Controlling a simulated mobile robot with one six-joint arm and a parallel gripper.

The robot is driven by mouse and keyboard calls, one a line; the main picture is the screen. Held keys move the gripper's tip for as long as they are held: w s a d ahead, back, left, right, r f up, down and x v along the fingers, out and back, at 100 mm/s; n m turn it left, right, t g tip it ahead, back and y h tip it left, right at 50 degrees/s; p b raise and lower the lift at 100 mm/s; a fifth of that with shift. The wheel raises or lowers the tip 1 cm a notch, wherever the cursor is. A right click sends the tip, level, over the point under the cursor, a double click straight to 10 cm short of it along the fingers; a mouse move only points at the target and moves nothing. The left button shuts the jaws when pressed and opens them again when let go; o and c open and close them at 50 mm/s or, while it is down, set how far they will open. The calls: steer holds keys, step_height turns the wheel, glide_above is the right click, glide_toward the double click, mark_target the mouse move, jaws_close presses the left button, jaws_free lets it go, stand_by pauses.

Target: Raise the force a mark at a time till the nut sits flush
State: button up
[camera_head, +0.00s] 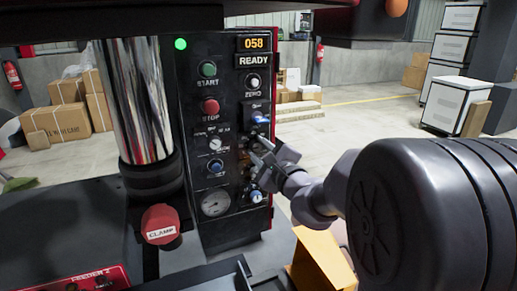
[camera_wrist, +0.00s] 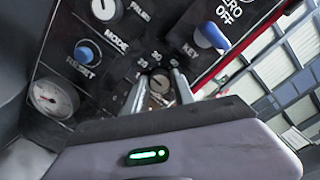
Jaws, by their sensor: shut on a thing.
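My gripper (camera_head: 258,152) reaches the right side of the black control panel (camera_head: 183,95) from the right. In the wrist view my gripper (camera_wrist: 158,88) has its two fingers shut on a small dial knob (camera_wrist: 159,82), one on each side. Scale numbers such as 20 and 30 show around this dial; its exact setting is too small to read. In the head view the fingers hide the dial. The panel display (camera_head: 254,43) reads 058, above a READY sign (camera_head: 253,61). The nut is not in view.
Close by are a blue key switch (camera_wrist: 212,36), a blue reset button (camera_wrist: 87,53) and a gauge (camera_wrist: 52,98). A shiny column (camera_head: 134,98) and a red clamp knob (camera_head: 160,223) stand left of the panel. Open floor lies right, with boxes behind.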

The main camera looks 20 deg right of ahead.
jaws_close()
steer(key=m+p, duration=0.1)
steer(key=m, duration=0.3)
steer(key=shift+r+m+p, duration=0.1)
steer(key=shift+m+p, duration=1.4)
steer(key=shift+m, duration=0.9)
steer(key=o, duration=0.8)
jaws_free()
steer(key=shift+w, duration=0.1)
steer(key=shift+c, duration=0.2)
